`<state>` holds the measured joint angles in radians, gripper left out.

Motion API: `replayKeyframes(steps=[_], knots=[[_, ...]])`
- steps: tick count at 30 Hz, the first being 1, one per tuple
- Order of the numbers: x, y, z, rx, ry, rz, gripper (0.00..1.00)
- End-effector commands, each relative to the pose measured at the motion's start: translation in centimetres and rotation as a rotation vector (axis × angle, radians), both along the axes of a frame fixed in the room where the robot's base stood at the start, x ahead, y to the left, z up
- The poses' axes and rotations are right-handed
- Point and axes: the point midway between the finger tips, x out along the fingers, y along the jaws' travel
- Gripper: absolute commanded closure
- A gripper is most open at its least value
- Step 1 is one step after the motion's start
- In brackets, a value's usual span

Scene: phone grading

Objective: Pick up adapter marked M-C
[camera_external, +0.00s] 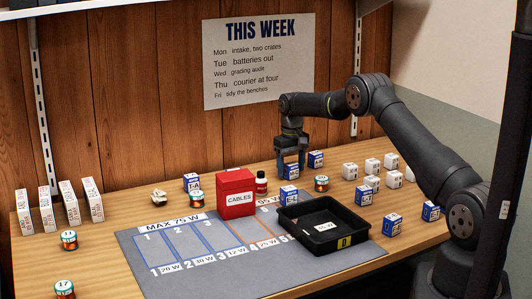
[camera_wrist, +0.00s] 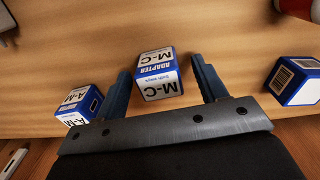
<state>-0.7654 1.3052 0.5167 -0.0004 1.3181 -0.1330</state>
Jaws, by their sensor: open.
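The adapter marked M-C (camera_wrist: 158,75) is a small blue and white box on the wooden table. In the wrist view it sits between the two fingers of my gripper (camera_wrist: 161,68), with a gap on each side. My gripper is open and holds nothing. In the outside view my gripper (camera_external: 291,162) points down over a blue and white box (camera_external: 289,172) that appears to be this adapter, its top partly hidden by the fingers. A box marked A-M (camera_wrist: 77,104) stands just outside the left finger in the wrist view.
Another blue and white box (camera_wrist: 296,81) with a barcode lies to the right in the wrist view. The red CABLES box (camera_external: 236,194), a dark bottle (camera_external: 261,184), a can (camera_external: 321,183) and a black tray (camera_external: 296,238) stand nearby. Several white cubes (camera_external: 372,166) are to the right.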

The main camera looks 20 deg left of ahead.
Motion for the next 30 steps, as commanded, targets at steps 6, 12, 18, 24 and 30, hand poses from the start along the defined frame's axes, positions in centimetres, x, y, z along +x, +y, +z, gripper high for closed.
replayKeyframes(steps=[6, 12, 18, 24, 30], knots=[[0.0, 0.0, 0.0, 0.0, 0.0, 0.0, 0.42], [0.0, 0.0, 0.0, 0.0, 0.0, 0.0, 0.82], [0.0, 0.0, 0.0, 0.0, 0.0, 0.0, 0.83], [0.0, 0.0, 0.6, 0.0, 0.0, 0.0, 0.83], [0.1, 0.1, 3.2, 0.002, -0.001, 0.001, 0.83]])
